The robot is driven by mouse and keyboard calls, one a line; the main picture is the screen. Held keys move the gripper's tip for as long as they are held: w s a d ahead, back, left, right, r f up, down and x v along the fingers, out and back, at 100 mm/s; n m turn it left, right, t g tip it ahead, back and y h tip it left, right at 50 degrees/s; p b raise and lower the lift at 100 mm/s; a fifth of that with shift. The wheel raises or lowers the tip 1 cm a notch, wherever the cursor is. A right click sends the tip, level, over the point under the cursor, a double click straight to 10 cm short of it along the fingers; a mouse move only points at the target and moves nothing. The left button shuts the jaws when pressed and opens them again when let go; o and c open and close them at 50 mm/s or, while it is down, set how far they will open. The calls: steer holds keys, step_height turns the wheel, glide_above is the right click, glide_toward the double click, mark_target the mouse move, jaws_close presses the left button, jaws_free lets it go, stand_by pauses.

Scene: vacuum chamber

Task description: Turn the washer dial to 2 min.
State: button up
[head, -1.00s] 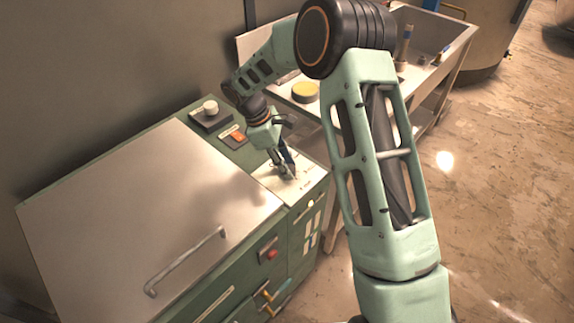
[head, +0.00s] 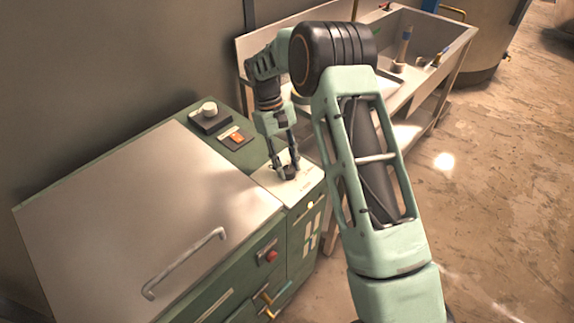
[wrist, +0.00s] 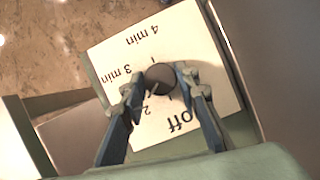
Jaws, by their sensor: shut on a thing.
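The washer dial (wrist: 161,77) is a dark round knob on a white label plate (wrist: 215,75). In the wrist view the plate reads "4 min", "3 min", a partly hidden "2" and "off". My gripper (wrist: 159,86) has one finger on each side of the dial and is shut on it. The finger at the left partly covers the 2 min marking. I cannot tell clearly which mark the dial points to. In the head view my gripper (head: 287,175) points down at the plate on the washer's right end, and the dark dial shows between the fingertips.
The washer's steel lid (head: 130,205) with a bar handle (head: 185,262) lies left of the plate. A white knob (head: 209,109) and an orange switch (head: 237,137) sit behind it. A sink (head: 440,45) stands behind my arm. Open floor lies at right.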

steer(key=shift+m, duration=0.5)
steer(key=o, duration=1.1)
steer(key=v, duration=1.2)
steer(key=shift+w+d, duration=0.15)
